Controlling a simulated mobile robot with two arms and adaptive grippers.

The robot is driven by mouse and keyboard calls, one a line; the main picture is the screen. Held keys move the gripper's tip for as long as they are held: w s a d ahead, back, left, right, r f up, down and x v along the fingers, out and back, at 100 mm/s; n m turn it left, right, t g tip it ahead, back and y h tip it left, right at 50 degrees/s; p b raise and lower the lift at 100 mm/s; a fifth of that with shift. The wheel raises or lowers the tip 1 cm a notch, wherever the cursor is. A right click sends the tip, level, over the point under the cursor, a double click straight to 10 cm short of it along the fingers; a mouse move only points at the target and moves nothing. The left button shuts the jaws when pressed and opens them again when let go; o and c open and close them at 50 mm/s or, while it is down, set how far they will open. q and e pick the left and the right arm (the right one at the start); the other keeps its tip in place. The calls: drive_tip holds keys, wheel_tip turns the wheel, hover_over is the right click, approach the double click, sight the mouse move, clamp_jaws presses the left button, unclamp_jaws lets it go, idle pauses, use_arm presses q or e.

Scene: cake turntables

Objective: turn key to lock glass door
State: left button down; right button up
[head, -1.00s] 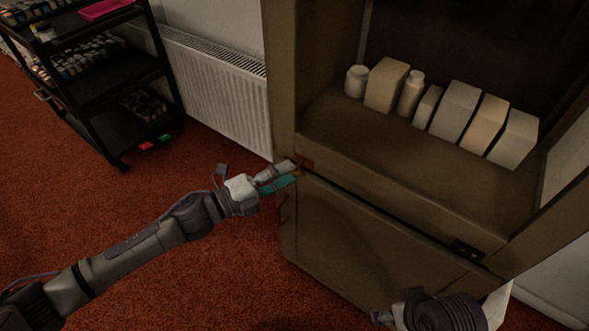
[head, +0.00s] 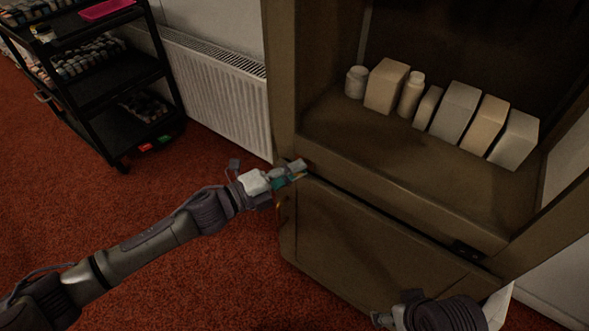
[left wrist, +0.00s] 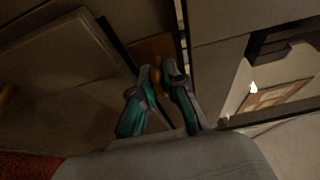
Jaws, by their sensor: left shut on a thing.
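My left gripper (head: 298,172) is at the left edge of the brown cabinet (head: 345,225), at the ledge between its open-looking upper part and its lower door. In the left wrist view its teal fingers (left wrist: 161,72) are closed on a small orange-brown key (left wrist: 157,73). The key is in front of a copper-coloured plate (left wrist: 150,47) on the cabinet; the fingers hide much of it. I cannot make out the glass door's pane. My right gripper (head: 382,318) is partly in view at the bottom, low before the cabinet, and its fingers are unclear.
Several pale boxes (head: 459,108) and bottles stand on the cabinet shelf. The lower door (head: 350,245) is shut or nearly so. A white radiator (head: 215,90) and a black cart (head: 105,85) stand to the left. The red carpet (head: 170,290) is clear in front.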

use_arm(q)
drive_tip(key=shift+f+n, duration=0.1)
drive_tip(key=shift+n, duration=0.2)
use_arm(e)
drive_tip(key=shift+f, duration=0.1)
use_arm(q)
drive_tip(key=n+t+h, duration=0.1)
drive_tip(key=n, duration=0.2)
drive_tip(key=shift+b, duration=0.35)
drive_tip(key=n, duration=0.2)
drive_tip(key=n+t, duration=0.1)
drive_tip(key=n, duration=0.1)
drive_tip(key=shift+n+t+h, duration=0.3)
drive_tip(key=n+t, duration=0.2)
drive_tip(key=n, duration=0.2)
drive_tip(key=shift+n, duration=0.3)
drive_tip(key=n+t+y, duration=0.1)
drive_tip(key=n, duration=0.2)
drive_tip(key=n+t+y+p, duration=0.1)
drive_tip(key=n, duration=0.2)
drive_tip(key=shift+t, duration=0.4)
drive_tip(key=shift+n, duration=0.5)
drive_tip(key=shift+n+t+y+p, duration=0.55)
drive_tip(key=shift+n+y, duration=0.25)
drive_tip(key=shift+n, duration=0.7)
use_arm(e)
drive_tip(key=shift+x, duration=1.4)
drive_tip(key=shift+w+a, duration=0.1)
